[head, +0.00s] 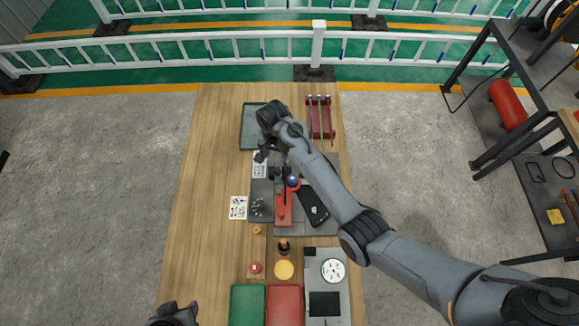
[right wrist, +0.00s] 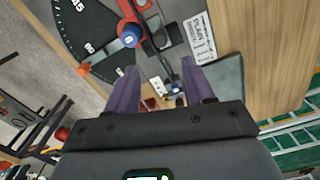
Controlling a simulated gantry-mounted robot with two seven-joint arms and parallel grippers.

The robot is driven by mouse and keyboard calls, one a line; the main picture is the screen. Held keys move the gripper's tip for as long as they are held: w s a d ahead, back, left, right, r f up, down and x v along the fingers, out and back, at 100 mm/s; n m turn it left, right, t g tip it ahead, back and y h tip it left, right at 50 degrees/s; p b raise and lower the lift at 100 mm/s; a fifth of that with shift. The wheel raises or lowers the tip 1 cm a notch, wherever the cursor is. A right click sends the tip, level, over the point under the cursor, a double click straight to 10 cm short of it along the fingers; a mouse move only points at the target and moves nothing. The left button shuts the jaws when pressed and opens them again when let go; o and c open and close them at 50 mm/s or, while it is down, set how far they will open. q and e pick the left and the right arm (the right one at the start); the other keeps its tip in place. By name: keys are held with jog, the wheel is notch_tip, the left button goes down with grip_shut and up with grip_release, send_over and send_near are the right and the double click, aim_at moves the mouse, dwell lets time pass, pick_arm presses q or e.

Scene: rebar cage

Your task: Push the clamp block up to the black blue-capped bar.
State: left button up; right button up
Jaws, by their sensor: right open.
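My right gripper (head: 264,154) hangs over the middle of the table's fixture, near the white printed card. In the right wrist view, its two purple fingers (right wrist: 161,72) are apart with nothing held between them. A blue cap (right wrist: 130,37) sits by a red part just left of the fingers; it also shows in the head view (head: 293,182). A dark bar with a bluish end (right wrist: 175,89) shows between the fingers. A dark block (right wrist: 158,44) lies beyond the fingertips; I cannot tell surely that it is the clamp block. My left gripper (head: 175,312) is at the bottom edge, its jaws unclear.
A red lever-like part (head: 283,210) stands on the grey plate, with a black device (head: 314,208) beside it. A grey tray (head: 247,132) and a red rack of bars (head: 320,118) lie behind. Green (head: 247,303) and red bins are in front. The table's left side is clear.

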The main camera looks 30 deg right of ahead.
aim_at(278, 170)
notch_tip(278, 170, down, 10)
jog(key=shift+f, duration=0.25)
dwell(0.3)
grip_shut()
dwell(0.4)
